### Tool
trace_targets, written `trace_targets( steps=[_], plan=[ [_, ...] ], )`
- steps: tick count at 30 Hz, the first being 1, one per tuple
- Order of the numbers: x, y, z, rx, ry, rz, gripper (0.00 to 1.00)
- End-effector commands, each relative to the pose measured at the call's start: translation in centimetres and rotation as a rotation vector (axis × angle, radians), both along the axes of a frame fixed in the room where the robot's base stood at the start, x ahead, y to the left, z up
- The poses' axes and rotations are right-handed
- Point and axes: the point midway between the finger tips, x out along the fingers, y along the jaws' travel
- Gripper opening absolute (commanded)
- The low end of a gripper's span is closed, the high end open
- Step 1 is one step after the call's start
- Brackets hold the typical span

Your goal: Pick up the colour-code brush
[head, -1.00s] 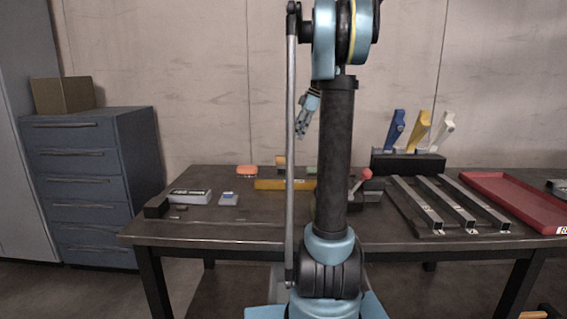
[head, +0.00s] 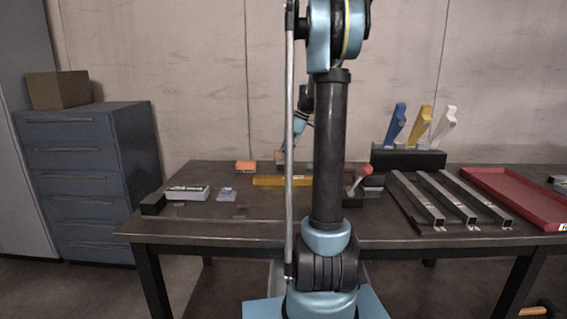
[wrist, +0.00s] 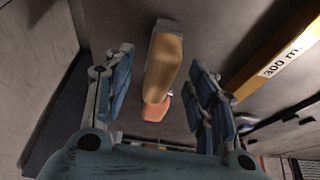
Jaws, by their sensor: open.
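A tan, wood-coloured block-like piece (wrist: 165,60), which looks like the brush, lies between my open fingers in the wrist view. An orange piece (wrist: 158,107) shows at its lower end; I cannot tell if they touch. In the head view the orange piece (head: 246,165) sits on the table's far side, and a bit of the tan piece (head: 279,156) shows to its right, behind the yellow bar. My gripper (wrist: 160,68) is open and empty, with one finger on either side of the tan piece. In the head view my arm hides part of the gripper.
A yellow bar (wrist: 278,55) marked "300 m" lies close to the right finger. A red-knobbed lever (head: 366,170), metal rails (head: 440,200), a red tray (head: 515,197) and a rack of coloured handles (head: 408,160) stand to the right. Small boxes (head: 188,192) lie left.

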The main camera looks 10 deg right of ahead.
Motion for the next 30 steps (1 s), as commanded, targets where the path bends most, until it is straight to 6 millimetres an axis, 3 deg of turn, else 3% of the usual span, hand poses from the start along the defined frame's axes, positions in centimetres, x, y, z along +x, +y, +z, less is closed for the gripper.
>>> trace_targets(
  steps=[15,24,30],
  plan=[
    [0.7,2.6,-4.4,0.0,-0.001,0.002,0.52],
    [0.7,2.8,-4.7,0.0,-0.001,0.002,0.52],
    [0.7,2.8,-4.7,0.0,0.0,0.003,0.06]
  ],
)
